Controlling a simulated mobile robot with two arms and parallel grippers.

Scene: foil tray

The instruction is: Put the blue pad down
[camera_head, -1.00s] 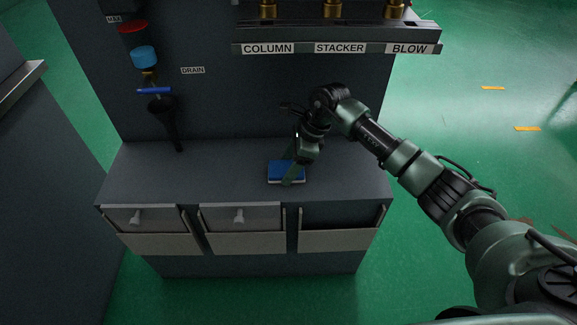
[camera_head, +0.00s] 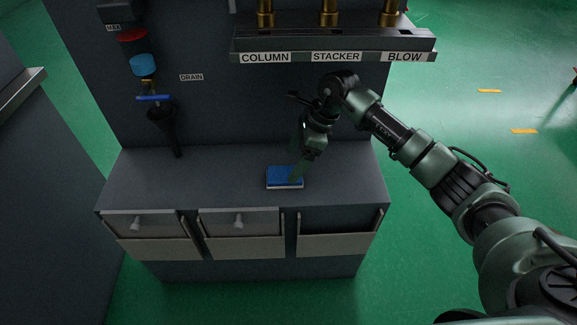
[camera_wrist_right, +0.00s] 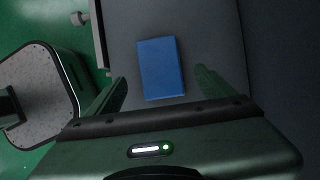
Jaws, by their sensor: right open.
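The blue pad (camera_head: 284,177) lies flat on the grey counter top (camera_head: 225,175), near its front edge and right of the middle. It shows whole in the right wrist view (camera_wrist_right: 161,68), between the two fingers and ahead of them, with a gap on each side. My right gripper (camera_head: 298,172) is open and empty, just above and behind the pad in the head view. Its fingers (camera_wrist_right: 160,88) are spread apart in the right wrist view. My left gripper is in neither view.
Two drawers with knobs (camera_head: 137,224) (camera_head: 238,221) and an open bay (camera_head: 340,222) sit below the counter. A funnel and pipe (camera_head: 168,120) stand at the back left. A labelled shelf (camera_head: 335,56) overhangs at the back right. The left of the counter is clear.

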